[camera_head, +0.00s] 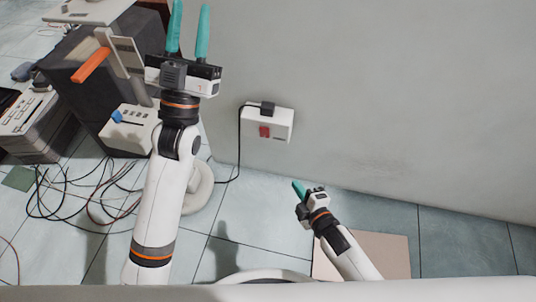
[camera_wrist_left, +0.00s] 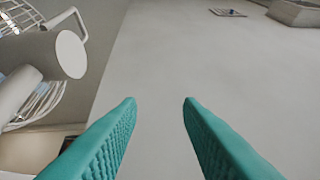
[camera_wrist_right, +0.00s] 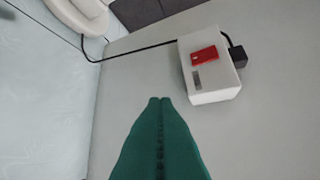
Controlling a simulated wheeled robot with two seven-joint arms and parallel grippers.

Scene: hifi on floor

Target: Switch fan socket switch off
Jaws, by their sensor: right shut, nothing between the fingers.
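The fan socket is a white box (camera_head: 281,117) low on the grey wall, with a red switch (camera_head: 264,132) on its face and a black plug (camera_head: 267,108) at its top. In the right wrist view the box (camera_wrist_right: 213,93) shows at upper right with the red switch (camera_wrist_right: 205,56). My right gripper (camera_head: 299,189) is shut and empty, below and right of the socket in the head view, apart from it. Its closed teal fingertips (camera_wrist_right: 160,100) show left of and below the box. My left gripper (camera_head: 187,30) is open and empty, raised high at upper left, away from the socket.
A black cord (camera_head: 239,150) hangs from the plug to the floor, near a round white base (camera_head: 199,187). Tangled cables (camera_head: 85,195) lie on the tiled floor at left. Stacked hi-fi devices (camera_head: 125,130) and a dark speaker box (camera_head: 85,65) stand at left. Wall right of the socket is clear.

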